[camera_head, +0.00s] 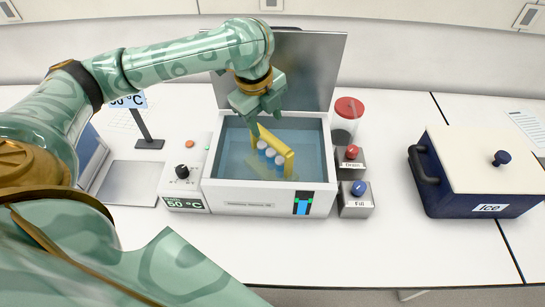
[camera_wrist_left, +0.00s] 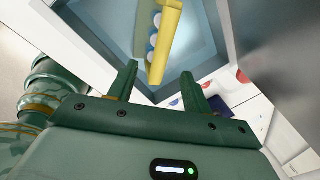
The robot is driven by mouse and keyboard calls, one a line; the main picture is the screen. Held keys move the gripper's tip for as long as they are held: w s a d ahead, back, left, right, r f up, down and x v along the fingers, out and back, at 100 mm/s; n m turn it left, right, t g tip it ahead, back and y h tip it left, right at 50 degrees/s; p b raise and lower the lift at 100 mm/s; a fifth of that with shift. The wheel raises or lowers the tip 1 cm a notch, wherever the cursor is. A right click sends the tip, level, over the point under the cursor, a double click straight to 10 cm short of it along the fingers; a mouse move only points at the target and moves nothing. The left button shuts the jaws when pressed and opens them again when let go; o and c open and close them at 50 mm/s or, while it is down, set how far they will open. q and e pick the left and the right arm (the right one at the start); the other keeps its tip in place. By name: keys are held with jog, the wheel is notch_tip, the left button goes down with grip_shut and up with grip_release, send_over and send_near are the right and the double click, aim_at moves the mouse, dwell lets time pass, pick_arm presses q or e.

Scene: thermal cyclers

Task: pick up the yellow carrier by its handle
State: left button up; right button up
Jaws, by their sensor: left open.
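The yellow carrier (camera_head: 279,153) stands in the water of a white water bath (camera_head: 266,196) with its lid (camera_head: 310,70) raised at the back. Several tubes with pale round caps sit along its side. My left gripper (camera_head: 259,117) hangs over the bath's back left part, close above the carrier and apart from it. In the left wrist view the carrier (camera_wrist_left: 166,38) lies ahead of the open, empty fingers of that gripper (camera_wrist_left: 157,82). The carrier's lower part is under water. My right gripper is out of view.
Two small boxes with a red knob (camera_head: 352,152) and a blue knob (camera_head: 359,188) stand right of the bath, before a red-lidded jar (camera_head: 346,117). A blue ice box (camera_head: 468,192) with a pale lid is farther right. A control unit (camera_head: 183,186) reads 50 °C.

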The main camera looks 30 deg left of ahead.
aim_at(271, 138)
pick_arm(q)
jog(key=f+b, duration=0.1)
jog(key=f, duration=0.1)
jog(key=w+f+b, duration=0.1)
jog(key=f, duration=0.2)
jog(key=shift+w+d+f, duration=0.1)
jog(key=shift+f, duration=0.55)
jog(key=f+b, duration=0.2)
jog(key=w+f+b, duration=0.1)
jog(key=f+b, duration=0.1)
jog(key=f, duration=0.1)
jog(key=shift+w+d, duration=0.1)
jog(key=shift+d, duration=0.05)
jog(key=shift+r, duration=0.2)
jog(key=shift+c, duration=1)
grip_shut()
